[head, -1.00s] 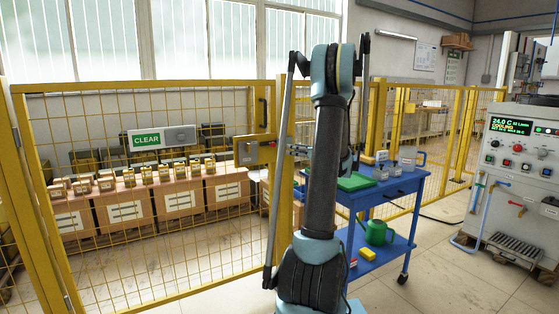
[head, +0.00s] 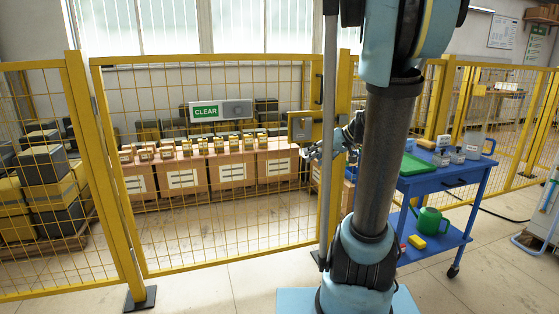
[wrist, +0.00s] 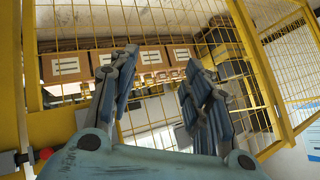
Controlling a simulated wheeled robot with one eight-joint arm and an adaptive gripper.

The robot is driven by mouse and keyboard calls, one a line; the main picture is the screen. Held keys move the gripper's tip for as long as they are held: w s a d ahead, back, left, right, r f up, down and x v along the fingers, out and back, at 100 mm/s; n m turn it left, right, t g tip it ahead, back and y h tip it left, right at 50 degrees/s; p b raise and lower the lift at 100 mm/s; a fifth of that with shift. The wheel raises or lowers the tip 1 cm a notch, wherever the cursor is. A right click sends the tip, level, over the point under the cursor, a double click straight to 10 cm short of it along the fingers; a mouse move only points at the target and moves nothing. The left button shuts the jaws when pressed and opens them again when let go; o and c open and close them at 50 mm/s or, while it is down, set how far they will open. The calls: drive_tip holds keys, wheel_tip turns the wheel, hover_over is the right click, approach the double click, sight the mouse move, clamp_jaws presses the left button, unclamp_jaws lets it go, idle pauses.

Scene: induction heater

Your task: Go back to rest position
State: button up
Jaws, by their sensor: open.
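My gripper (head: 343,140) is partly hidden behind my arm in the head view, in front of the yellow fence by the gate latch. In the wrist view my gripper (wrist: 155,90) has its two fingers spread apart, with nothing between them. The yellow mesh and cardboard boxes (wrist: 150,60) show beyond the fingers. A red knob (wrist: 45,153) on a yellow post is at the lower left of the wrist view.
A yellow fence gate (head: 210,262) with a green CLEAR sign (head: 205,112) stands at left. A blue cart (head: 440,178) with a green watering can (head: 430,222) and yellow sponge (head: 417,242) stands close at right. Open floor lies in front of the fence.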

drive_tip(key=s+d+f+m+g+h, duration=0.1)
drive_tip(key=s+f+h, duration=0.3)
drive_tip(key=s, duration=0.9)
drive_tip(key=s+d+f+m+g+h, duration=0.2)
drive_tip(key=s+f, duration=0.7)
drive_tip(key=s, duration=0.5)
drive_tip(key=shift+d+f+m+g+h, duration=0.2)
drive_tip(key=shift+d+m+g+h, duration=0.15)
drive_tip(key=shift+d+h, duration=0.55)
drive_tip(key=shift+w, duration=0.1)
drive_tip(key=shift+w+f, duration=0.2)
drive_tip(key=shift+w, duration=0.25)
